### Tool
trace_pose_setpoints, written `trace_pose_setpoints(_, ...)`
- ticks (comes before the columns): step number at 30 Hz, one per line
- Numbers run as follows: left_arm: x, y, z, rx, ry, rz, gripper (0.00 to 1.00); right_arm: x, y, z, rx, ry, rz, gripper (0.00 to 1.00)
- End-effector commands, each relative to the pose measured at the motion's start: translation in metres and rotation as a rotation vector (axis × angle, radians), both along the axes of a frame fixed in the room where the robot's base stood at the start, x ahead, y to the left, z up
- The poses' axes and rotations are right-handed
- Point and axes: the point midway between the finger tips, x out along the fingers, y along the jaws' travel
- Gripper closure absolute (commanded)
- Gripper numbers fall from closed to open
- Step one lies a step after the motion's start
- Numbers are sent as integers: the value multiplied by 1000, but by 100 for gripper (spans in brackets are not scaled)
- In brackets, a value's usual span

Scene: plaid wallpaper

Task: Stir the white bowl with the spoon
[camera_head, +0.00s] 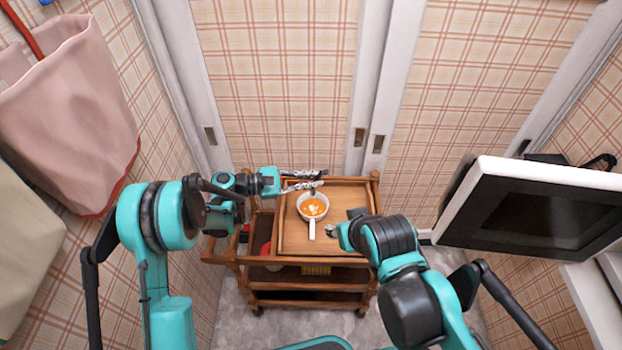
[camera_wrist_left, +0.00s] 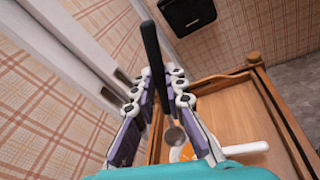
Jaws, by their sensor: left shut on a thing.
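The white bowl (camera_head: 301,213) has a white handle and orange contents, and stands on the wooden tray top of a cart. My left gripper (camera_head: 312,180) is at the bowl's far side, shut on the black handle of the spoon (camera_wrist_left: 152,55). The spoon's grey head (camera_wrist_left: 175,137) points down at the bowl. I cannot tell whether it touches the contents. My right gripper (camera_head: 333,231) is low beside the bowl's handle, mostly hidden by its arm.
The wooden cart (camera_head: 297,281) has a raised rim around its top and lower shelves with items. A dark flat object (camera_head: 357,213) lies right of the bowl. A white-framed screen (camera_head: 530,212) is at the right, and a pink bag (camera_head: 72,115) hangs at the left.

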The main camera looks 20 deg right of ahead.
Motion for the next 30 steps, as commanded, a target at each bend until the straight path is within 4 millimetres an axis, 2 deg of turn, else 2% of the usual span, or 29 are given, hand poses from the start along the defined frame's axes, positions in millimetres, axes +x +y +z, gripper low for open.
trace_pose_setpoints(16, -21, -5, -43, 2, -1, -3, 100, 0, 0, -25, 0, 0, 0, 60)
trace_pose_setpoints(30, -5, -1, -78, 2, -2, -1, 100, 0, 0, -22, 0, 0, 0, 60)
